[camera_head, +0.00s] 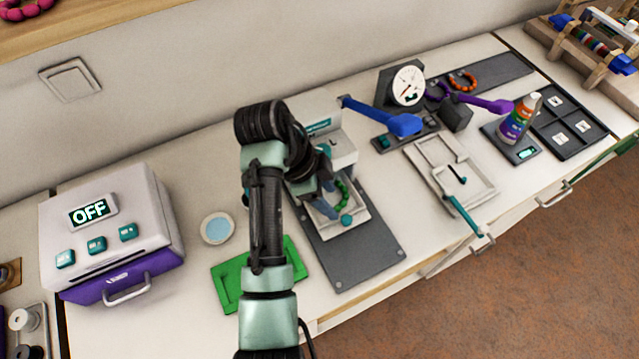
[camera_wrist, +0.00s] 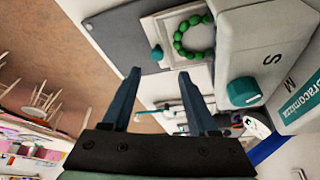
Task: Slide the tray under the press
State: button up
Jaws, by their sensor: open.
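The white square tray (camera_head: 329,233) lies on a dark grey base plate (camera_head: 355,262) in front of the press (camera_head: 340,150). It carries a ring of green beads (camera_wrist: 178,41) and has a teal knob (camera_head: 347,221) at its front. In the wrist view the tray (camera_wrist: 150,30) lies against the press body (camera_wrist: 262,45), which has a teal dial (camera_wrist: 244,91). Whether part of the tray is under the press I cannot tell. The press has a blue lever (camera_head: 385,117). My gripper (camera_wrist: 158,76) is open and empty, close to the knob; my arm hides part of the tray.
A green board (camera_head: 230,283) and a round dish (camera_head: 217,228) are left of my arm. A white and purple machine reading OFF (camera_head: 110,225) stands further left. A second white frame (camera_head: 450,165) with a teal handle and a dial gauge (camera_head: 407,86) are to the right.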

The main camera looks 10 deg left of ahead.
jog(key=v, duration=0.5)
dwell(0.4)
